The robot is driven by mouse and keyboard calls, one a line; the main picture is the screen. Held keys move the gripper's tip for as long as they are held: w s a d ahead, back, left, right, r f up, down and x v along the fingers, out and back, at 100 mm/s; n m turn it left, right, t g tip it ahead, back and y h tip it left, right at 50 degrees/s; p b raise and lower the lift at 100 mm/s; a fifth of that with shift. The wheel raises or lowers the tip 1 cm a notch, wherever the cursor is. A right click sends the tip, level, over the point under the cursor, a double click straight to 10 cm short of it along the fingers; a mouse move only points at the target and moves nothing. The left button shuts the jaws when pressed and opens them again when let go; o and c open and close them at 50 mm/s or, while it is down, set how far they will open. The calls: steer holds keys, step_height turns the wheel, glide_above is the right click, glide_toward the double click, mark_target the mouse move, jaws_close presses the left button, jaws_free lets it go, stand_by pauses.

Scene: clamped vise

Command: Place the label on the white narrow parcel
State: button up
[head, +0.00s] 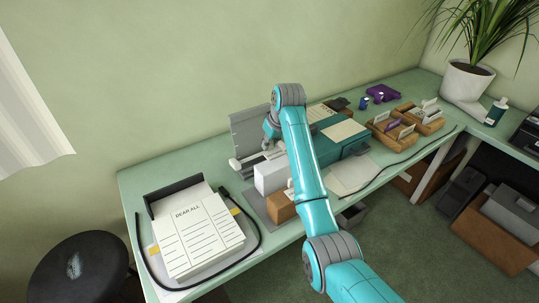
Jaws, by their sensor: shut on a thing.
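A white box-shaped parcel (269,177) stands on the green desk, left of my arm, with its right side partly covered by the arm. I take it for the white narrow parcel. A brown parcel (280,208) sits just in front of it. My arm rises from the lower right, and its wrist bends down behind the upper link. My gripper is hidden behind this link, so its fingers and anything in them do not show. A small pale patch (290,187) shows at the arm's left edge above the brown parcel. I cannot tell whether it is the label.
A large "DEAR ALL" paper stack (200,233) lies at the left, with a black cable around it. A grey upright panel (249,130) stands behind the parcels. A teal box (338,142) and wooden card trays (393,132) stand right of my arm.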

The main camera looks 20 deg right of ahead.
mark_target(272, 150)
steer(key=shift+d+f, duration=0.1)
steer(key=shift+f, duration=2.25)
steer(key=shift+f, duration=0.2)
steer(key=o, duration=0.8)
steer(key=shift+r, duration=0.1)
steer(key=v, duration=1.2)
steer(key=shift+r, duration=0.1)
